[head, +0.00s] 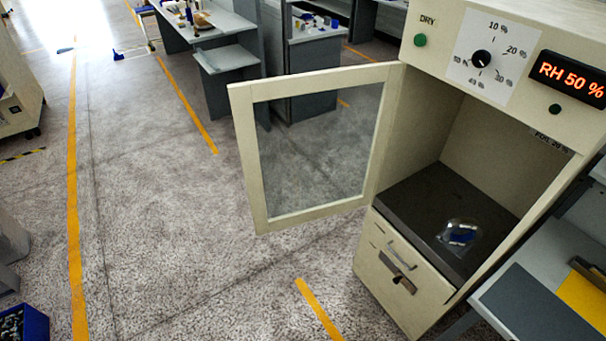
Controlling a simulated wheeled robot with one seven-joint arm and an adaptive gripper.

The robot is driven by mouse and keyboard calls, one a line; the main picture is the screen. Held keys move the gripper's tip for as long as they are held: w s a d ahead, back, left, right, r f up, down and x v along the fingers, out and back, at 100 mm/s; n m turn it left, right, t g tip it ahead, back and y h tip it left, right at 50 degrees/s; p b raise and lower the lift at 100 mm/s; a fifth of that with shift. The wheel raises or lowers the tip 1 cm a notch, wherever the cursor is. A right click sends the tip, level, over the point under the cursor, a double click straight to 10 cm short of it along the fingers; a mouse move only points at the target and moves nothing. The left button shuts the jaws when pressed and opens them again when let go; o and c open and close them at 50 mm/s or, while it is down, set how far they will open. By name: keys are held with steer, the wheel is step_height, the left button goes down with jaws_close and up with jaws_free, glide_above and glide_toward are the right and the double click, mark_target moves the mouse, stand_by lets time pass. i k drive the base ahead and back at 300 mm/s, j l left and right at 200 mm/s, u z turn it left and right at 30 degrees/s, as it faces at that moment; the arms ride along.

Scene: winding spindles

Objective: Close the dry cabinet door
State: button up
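The dry cabinet (430,295) stands at the right of the head view, with a knob, a dial and a red display reading RH 50 % on its top panel. Its door (242,150), a cream frame around a clear pane, is hinged at the cabinet's left side and stands wide open, swung out to the left. The chamber is exposed. A small clear bag with something blue (458,234) lies on the dark chamber floor (415,205). My gripper is not in view.
A drawer with a handle (401,258) sits below the chamber. A grey bench (530,305) stands close at the cabinet's right. Desks (225,60) stand behind the door. A blue bin (25,325) is at the lower left. The floor left of the door is clear.

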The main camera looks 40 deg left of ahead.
mark_target(241, 96)
steer(key=k+j+z, duration=0.1)
steer(key=z, duration=0.3)
steer(key=j+z, duration=0.1)
steer(key=z, duration=0.3)
steer(key=k+z, duration=0.15)
steer(key=z, duration=0.25)
steer(key=k+j, duration=0.15)
steer(key=j, duration=0.4)
steer(key=k+j, duration=0.15)
steer(key=j, duration=0.45)
steer(key=k+j, duration=0.15)
steer(key=j, duration=0.4)
steer(key=k+j, duration=0.15)
steer(key=j, duration=0.4)
steer(key=k+j, duration=0.15)
steer(key=j, duration=0.4)
steer(key=k+j, duration=0.15)
steer(key=j, duration=0.45)
steer(key=k+j, duration=0.15)
steer(key=j, duration=0.4)
steer(key=k+j, duration=0.2)
steer(key=j, duration=0.35)
